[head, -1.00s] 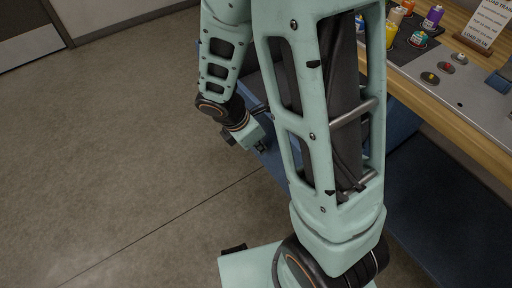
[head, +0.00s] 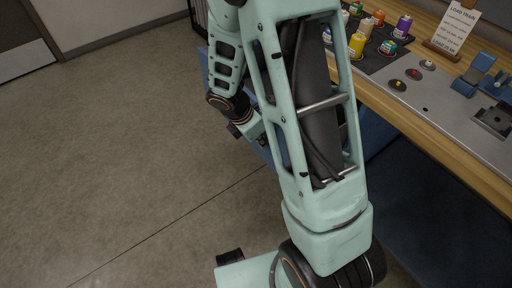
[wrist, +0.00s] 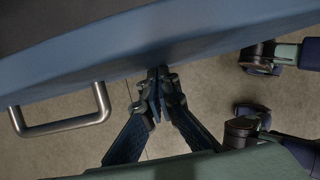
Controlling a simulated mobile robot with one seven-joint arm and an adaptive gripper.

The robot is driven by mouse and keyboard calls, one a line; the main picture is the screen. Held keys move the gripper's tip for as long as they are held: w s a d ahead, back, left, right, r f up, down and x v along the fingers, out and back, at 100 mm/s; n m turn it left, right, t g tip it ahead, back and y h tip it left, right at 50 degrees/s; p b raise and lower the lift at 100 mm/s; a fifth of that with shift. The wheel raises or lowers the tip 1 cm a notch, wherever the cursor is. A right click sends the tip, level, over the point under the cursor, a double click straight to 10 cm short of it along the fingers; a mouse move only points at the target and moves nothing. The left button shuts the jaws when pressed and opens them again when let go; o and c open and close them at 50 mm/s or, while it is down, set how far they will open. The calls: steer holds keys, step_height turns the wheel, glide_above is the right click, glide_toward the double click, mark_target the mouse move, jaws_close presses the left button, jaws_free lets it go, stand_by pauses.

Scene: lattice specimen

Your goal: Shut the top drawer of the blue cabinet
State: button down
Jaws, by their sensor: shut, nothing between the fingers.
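The blue cabinet's drawer front (wrist: 215,30) runs across the top of the wrist view, with a dark surface behind its edge at upper left. Its grey bar handle (wrist: 65,125) is at the left. My gripper (wrist: 158,82) is shut and empty, to the right of the handle. Its fingertips are at the lower edge of the blue front; I cannot tell whether they touch it. In the head view a bit of blue (head: 264,153) shows beside my gripper, but my arm hides most of the cabinet. How far the drawer is out cannot be seen.
A wooden-edged bench (head: 440,135) stands at the right with several small bottles, a sign (head: 455,28) and blue fixtures on it. A dark blue surface (head: 420,205) lies below it. The floor (head: 110,150) at the left is clear.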

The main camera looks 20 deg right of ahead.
steer(key=w+d+p, duration=0.4)
steer(key=d, duration=0.7)
steer(key=w+d+p, duration=0.4)
steer(key=d+p, duration=0.1)
steer(key=d, duration=0.7)
steer(key=shift+w, duration=0.2)
steer(key=shift+d+r, duration=0.1)
steer(key=shift+d, duration=0.1)
